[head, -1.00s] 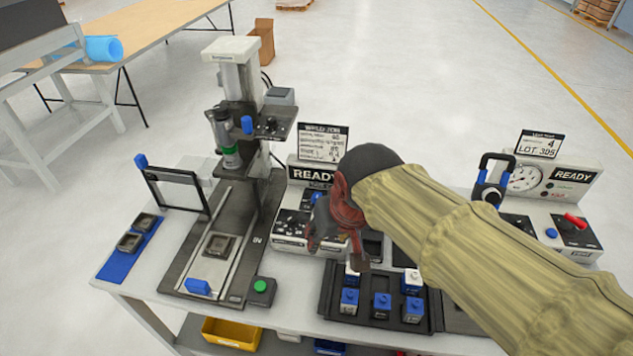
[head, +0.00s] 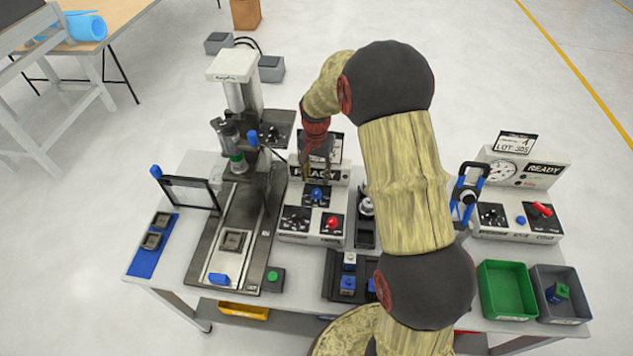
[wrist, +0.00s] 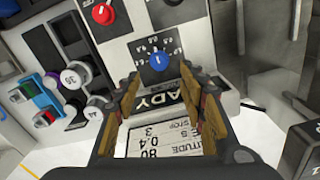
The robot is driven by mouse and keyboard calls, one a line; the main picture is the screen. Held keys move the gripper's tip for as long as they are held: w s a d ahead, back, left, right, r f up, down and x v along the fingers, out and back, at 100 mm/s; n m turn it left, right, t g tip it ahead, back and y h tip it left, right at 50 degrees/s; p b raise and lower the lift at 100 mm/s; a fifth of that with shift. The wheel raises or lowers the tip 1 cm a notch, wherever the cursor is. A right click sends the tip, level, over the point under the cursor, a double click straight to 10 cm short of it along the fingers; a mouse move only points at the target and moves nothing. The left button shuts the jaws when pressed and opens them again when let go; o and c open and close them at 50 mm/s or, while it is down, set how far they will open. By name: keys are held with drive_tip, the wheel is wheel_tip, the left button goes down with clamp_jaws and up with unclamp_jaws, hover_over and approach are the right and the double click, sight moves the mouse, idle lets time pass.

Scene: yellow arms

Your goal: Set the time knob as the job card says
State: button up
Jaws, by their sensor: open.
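The weld controller (head: 305,236) is a white box with a READY display and dark dial panels. The blue knob (head: 317,194) sits on its upper panel; in the wrist view the blue knob (wrist: 159,62) has a white pointer line and numbers around it. The red knob (head: 333,223) is lower right. No readable label tells which is the time knob. The job card (wrist: 160,141) is upside down in the wrist view, showing 80 and a decimal under it, partly hidden. My gripper (head: 317,176) is open and empty above the display, its fingers (wrist: 159,80) pointing toward the blue knob, apparently apart from it.
The press (head: 235,190) stands close on the left. A dark tray (head: 335,285) with blue and white pieces is in front, partly behind my arm. A second READY tester (head: 515,200), a green bin (head: 505,290) and a grey bin (head: 565,305) are to the right.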

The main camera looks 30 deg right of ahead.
sight(317, 191)
drive_tip(key=shift+d+f, duration=0.15)
drive_tip(key=shift+f, duration=4.1)
drive_tip(key=shift+c, duration=0.9)
clamp_jaws()
